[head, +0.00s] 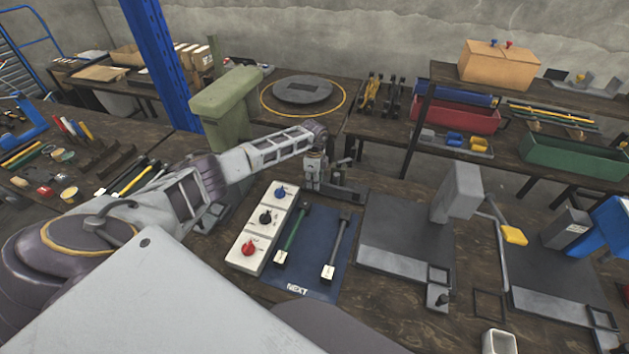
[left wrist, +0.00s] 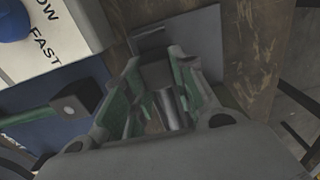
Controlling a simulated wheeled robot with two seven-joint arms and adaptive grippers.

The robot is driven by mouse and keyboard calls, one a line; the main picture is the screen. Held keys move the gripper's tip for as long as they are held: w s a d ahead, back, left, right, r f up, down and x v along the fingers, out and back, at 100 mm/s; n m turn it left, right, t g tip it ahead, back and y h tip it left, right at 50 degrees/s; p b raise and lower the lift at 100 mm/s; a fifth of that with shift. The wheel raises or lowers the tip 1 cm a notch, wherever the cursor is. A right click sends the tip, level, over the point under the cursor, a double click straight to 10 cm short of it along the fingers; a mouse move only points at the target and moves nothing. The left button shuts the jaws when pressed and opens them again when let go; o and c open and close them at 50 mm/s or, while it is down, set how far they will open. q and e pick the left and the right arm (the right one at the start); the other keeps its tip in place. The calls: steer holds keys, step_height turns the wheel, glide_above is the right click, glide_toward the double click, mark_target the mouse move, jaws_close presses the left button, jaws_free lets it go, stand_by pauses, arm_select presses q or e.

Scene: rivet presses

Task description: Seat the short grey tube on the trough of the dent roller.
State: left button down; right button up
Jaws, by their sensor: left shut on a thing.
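My left gripper (head: 316,178) is at the far end of the blue mat, over a low dark grey fixture (head: 345,194) that appears to be the dent roller. In the left wrist view its green-padded fingers (left wrist: 160,105) are shut on a shiny grey cylinder, which looks like the short grey tube (left wrist: 172,108). The fixture's grey plate (left wrist: 195,38) shows just beyond the fingers. The trough is hidden by the gripper, and I cannot tell whether the tube touches it. My right gripper is not in view.
A white control box with knobs (head: 262,228) stands left of the blue mat (head: 313,255). A green-handled tool (head: 292,234) and a grey one (head: 336,245) lie on the mat. A grey press (head: 405,250) stands to the right. A green post (head: 226,108) rises behind my arm.

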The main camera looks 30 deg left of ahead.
arm_select(q)
steer(key=c, duration=1.1)
jaws_free()
steer(key=shift+r, duration=0.1)
steer(key=shift+r, duration=5.9)
